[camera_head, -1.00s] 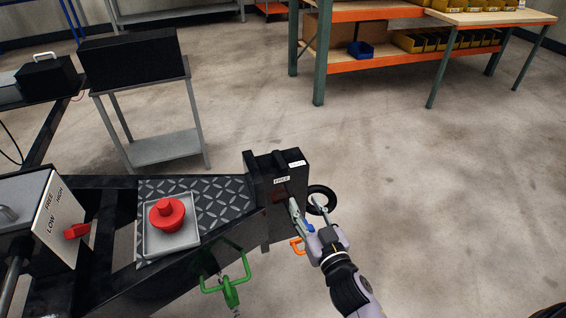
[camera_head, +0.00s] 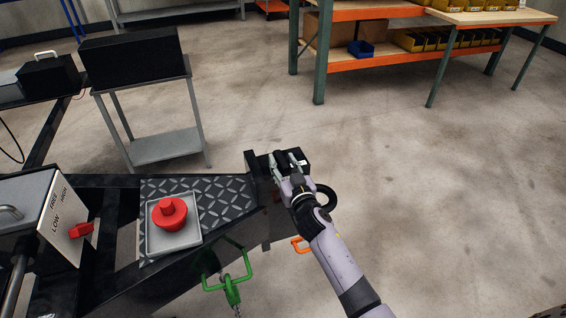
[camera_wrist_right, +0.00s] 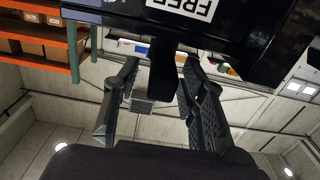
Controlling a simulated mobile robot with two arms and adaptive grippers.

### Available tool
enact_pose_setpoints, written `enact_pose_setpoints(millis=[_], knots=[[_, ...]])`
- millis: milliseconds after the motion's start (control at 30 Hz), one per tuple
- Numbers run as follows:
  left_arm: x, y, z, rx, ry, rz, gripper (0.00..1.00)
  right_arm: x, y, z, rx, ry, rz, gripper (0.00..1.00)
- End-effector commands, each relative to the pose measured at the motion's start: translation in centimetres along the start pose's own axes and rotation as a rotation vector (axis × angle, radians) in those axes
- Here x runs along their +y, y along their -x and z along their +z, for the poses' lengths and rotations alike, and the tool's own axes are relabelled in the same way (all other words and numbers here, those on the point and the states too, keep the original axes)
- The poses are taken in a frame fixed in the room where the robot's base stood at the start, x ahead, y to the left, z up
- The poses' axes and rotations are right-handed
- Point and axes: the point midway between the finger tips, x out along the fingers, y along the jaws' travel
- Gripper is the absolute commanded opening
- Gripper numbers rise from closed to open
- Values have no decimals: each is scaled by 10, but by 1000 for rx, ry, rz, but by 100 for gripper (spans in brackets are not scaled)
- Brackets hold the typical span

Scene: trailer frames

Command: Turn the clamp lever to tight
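The black clamp block (camera_head: 256,182) stands at the end of the dark metal frame, largely behind my right gripper (camera_head: 286,160) in the head view. In the right wrist view, a black lever (camera_wrist_right: 162,65) hangs below a white FREE label, which appears upside down. My right gripper (camera_wrist_right: 160,72) is open there, with one finger on each side of the lever. Gaps show between the lever and both fingers. The lever's far end is hard to make out. My left gripper is not in view.
Green (camera_head: 231,287) and orange (camera_head: 300,246) hooks hang below. Floor to the right is clear.

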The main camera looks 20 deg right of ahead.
Motion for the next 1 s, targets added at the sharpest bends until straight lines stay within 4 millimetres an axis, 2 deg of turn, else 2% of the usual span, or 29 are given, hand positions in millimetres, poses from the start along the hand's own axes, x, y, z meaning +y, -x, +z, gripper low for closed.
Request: enact_pose_setpoints(millis=[333,900,1000], knots=[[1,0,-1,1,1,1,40,0,-4,0,0,0,0,38],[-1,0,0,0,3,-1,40,0,-4,0,0,0,0,0],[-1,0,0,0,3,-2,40,0,-4,0,0,0,0,0]])
